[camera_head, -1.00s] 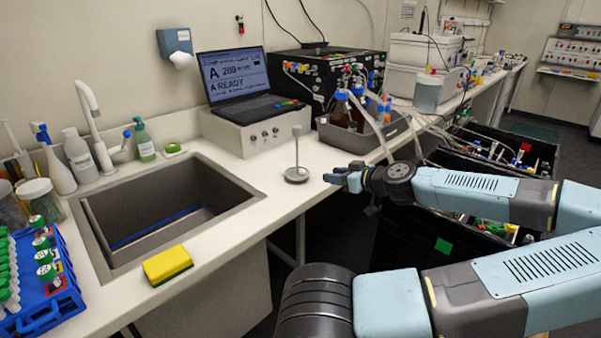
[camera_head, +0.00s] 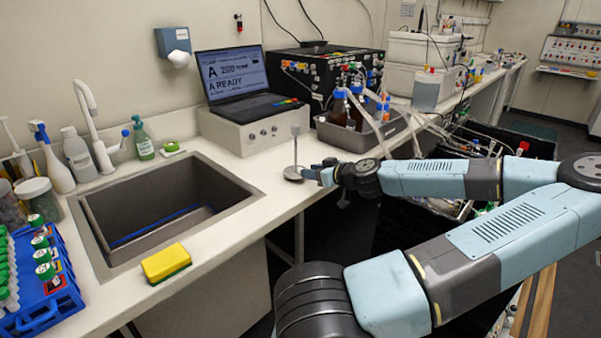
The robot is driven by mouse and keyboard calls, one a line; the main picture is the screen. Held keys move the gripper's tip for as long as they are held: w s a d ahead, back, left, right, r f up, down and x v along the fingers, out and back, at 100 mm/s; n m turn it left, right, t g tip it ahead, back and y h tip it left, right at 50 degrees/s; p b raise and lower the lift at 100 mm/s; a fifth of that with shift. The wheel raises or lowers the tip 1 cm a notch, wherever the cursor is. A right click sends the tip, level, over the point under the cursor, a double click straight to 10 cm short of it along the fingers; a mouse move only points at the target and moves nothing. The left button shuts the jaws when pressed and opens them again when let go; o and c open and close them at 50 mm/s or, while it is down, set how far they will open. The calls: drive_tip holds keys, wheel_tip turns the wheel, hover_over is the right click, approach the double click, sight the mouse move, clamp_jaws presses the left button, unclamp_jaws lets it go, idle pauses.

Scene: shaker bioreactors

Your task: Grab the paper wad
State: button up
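A crumpled white paper wad (camera_head: 179,59) shows at the lower front of the blue-grey dispenser (camera_head: 173,41) on the back wall. I cannot tell whether it is loose or part of the dispenser's paper. My gripper (camera_head: 306,174) is low over the front edge of the white counter, right beside the base of a small grey stand. It is well to the right of and below the paper wad, and apart from it. The fingers are small and seen from the side, so their opening is not clear.
The grey stand (camera_head: 294,150) rises close to my gripper. A laptop (camera_head: 238,75) sits on a white box behind it. A grey tray (camera_head: 372,132) with bottles is to the right. The sink (camera_head: 165,205), tap (camera_head: 92,120) and yellow sponge (camera_head: 166,263) lie left.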

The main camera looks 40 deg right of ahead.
drive_tip(key=shift+x, duration=2.05)
clamp_jaws()
